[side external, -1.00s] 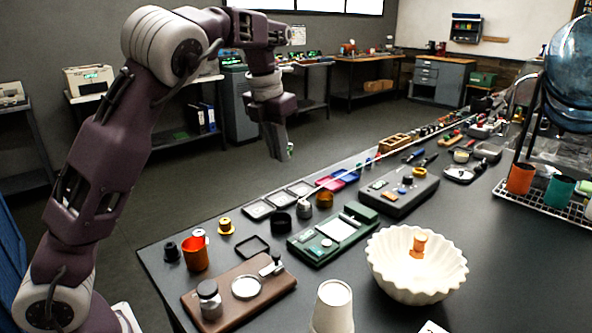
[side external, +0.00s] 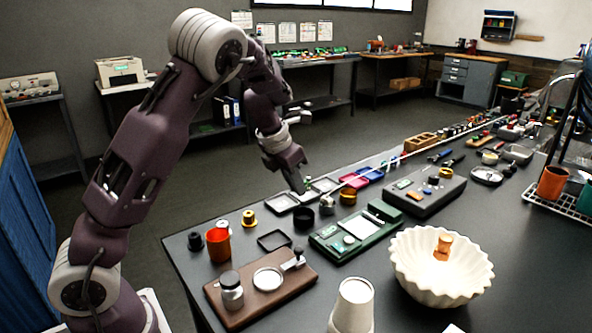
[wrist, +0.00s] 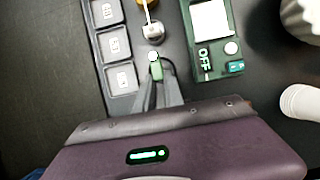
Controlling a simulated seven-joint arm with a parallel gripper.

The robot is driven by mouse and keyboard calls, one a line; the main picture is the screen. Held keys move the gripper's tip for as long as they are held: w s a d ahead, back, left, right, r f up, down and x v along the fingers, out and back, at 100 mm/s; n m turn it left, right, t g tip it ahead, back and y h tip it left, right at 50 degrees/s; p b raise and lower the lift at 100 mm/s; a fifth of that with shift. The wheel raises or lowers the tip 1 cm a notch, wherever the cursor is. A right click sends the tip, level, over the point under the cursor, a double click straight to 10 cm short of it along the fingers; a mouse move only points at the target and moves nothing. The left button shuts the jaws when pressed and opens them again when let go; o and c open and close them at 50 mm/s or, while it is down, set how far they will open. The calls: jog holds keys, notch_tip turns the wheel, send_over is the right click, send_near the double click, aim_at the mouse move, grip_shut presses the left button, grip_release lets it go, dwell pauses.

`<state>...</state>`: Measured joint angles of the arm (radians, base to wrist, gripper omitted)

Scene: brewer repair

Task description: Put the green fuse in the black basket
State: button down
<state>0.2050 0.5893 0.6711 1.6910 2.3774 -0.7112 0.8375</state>
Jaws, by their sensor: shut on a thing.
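My gripper (side external: 303,188) points down near the row of small trays along the far edge of the bench. In the wrist view my gripper (wrist: 158,82) is shut on the green fuse (wrist: 157,71), a small green piece with a pale silvery end. In the side view only a bit of green shows at the fingertips. A small black square open container (side external: 274,240) sits on the bench, nearer the camera than the gripper; I cannot tell for sure that it is the black basket. The fuse is apart from it.
Grey-rimmed trays (wrist: 121,78) lie left of the fingers, with a silver cylinder (wrist: 152,31) just beyond. A green device (side external: 354,233), black cup (side external: 303,218), orange cup (side external: 218,244), brown board (side external: 262,287) and white fluted bowl (side external: 440,272) crowd the bench.

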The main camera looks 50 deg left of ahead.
jog(key=shift+f, duration=3)
jog(key=c, duration=1.4)
grip_release()
jog(key=shift+o, duration=0.2)
notch_tip(320, 180, up, 7)
